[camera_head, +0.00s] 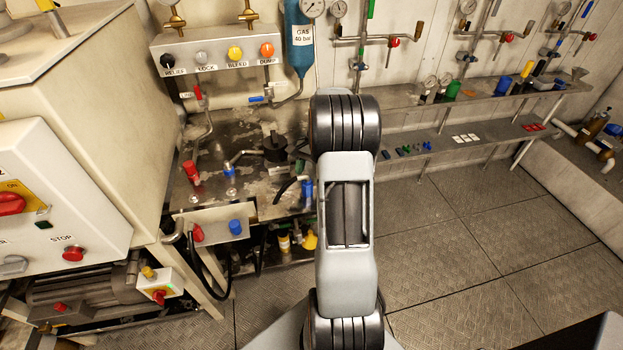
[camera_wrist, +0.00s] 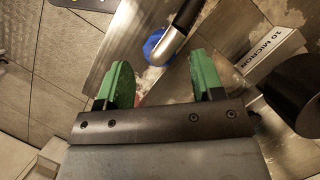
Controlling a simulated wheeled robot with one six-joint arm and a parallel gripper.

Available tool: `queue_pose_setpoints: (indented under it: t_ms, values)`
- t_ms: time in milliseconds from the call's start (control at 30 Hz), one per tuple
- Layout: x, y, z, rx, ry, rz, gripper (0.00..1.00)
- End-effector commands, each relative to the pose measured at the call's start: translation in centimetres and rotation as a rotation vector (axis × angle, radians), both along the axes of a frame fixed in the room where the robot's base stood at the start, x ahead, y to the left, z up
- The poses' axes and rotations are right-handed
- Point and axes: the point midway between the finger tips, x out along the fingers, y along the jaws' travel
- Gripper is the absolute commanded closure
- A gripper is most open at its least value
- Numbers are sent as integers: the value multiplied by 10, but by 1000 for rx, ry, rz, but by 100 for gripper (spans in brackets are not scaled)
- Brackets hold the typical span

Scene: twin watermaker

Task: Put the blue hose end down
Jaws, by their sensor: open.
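The blue hose end (camera_wrist: 155,44) shows in the wrist view as a blue collar, with a silver metal sleeve (camera_wrist: 169,44) and a black hose running off at the top. My gripper (camera_wrist: 161,72) is open, its two green fingers wide apart. The hose end lies just beyond the fingertips, in line with the gap between them, and looks clear of both fingers. In the head view a blue fitting (camera_head: 307,188) stands at the bench edge beside a dark hose, partly hidden by my arm.
The wet metal bench (camera_head: 250,170) holds a red-handled fitting (camera_head: 192,172), another blue fitting (camera_head: 230,171) and a black round part (camera_head: 275,148). In the wrist view, a block marked 10 MICRON (camera_wrist: 272,47) and a black cylinder (camera_wrist: 297,92) are close on the right.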

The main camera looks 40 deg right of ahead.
Motion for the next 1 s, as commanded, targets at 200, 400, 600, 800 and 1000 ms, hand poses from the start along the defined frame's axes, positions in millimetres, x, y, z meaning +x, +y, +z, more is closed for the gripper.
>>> queue_pose_setpoints:
  t_ms: [200,400,600,800,1000]
  values:
    - [6,-16,41,-2,-3,-2,39]
    - [10,-27,67,-1,-2,-2,39]
    - [12,-18,86,-17,-19,38,39]
    - [4,64,118,-125,-143,302,39]
    - [-40,159,130,-256,-324,674,39]
